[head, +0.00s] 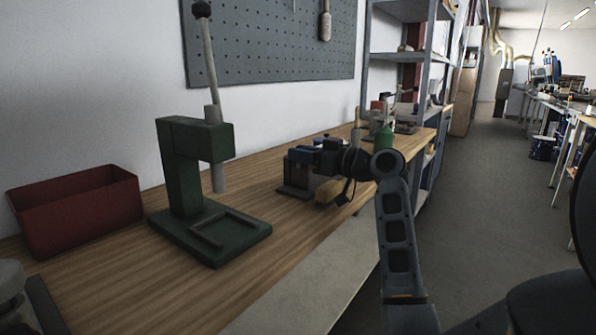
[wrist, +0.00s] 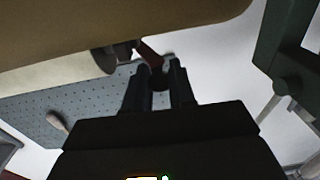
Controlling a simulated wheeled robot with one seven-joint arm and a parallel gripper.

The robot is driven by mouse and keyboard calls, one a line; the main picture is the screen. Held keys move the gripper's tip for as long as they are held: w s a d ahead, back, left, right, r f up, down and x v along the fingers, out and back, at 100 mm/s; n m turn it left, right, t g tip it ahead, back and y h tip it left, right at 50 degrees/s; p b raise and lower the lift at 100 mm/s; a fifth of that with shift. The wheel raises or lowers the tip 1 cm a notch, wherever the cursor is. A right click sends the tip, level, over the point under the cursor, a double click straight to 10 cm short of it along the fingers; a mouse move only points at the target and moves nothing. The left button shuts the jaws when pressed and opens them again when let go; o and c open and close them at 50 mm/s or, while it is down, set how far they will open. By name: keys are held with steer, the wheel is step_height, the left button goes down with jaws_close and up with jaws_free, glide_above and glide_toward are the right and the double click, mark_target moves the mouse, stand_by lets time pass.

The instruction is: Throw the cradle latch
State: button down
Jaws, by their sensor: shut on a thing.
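The cradle (head: 296,192) is a dark fixture on the workbench, right of the green press in the head view. A tan rounded body (head: 329,191) sits at its near side; a large tan surface (wrist: 120,28) fills the top of the wrist view. My gripper (wrist: 160,75) is shut on the dark end of a short dark red lever (wrist: 149,52), which looks like the latch. The lever runs up toward a dark round fitting (wrist: 104,60) beside the tan surface. In the head view my arm hides the lever and my fingertips.
The green press (head: 183,165) with its raised lever stands left of the cradle, and a red bin (head: 78,208) is farther left. A green bottle (head: 384,138) shows behind my wrist. Grey shelves (head: 401,12) stand beyond. Bare bench top lies between press and cradle.

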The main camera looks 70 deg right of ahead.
steer(key=shift+s+d+n+y+b, duration=0.2)
steer(key=shift+d+n+y+b, duration=0.3)
steer(key=shift+y, duration=0.45)
steer(key=shift+s+d+n+y+b, duration=0.25)
steer(key=shift+n+y+b, duration=0.45)
steer(key=shift+y, duration=0.25)
steer(key=c, duration=1)
jaws_free()
steer(key=s, duration=0.7)
steer(key=shift+s+d, duration=0.2)
steer(key=shift+s, duration=0.15)
steer(key=shift+c, duration=0.4)
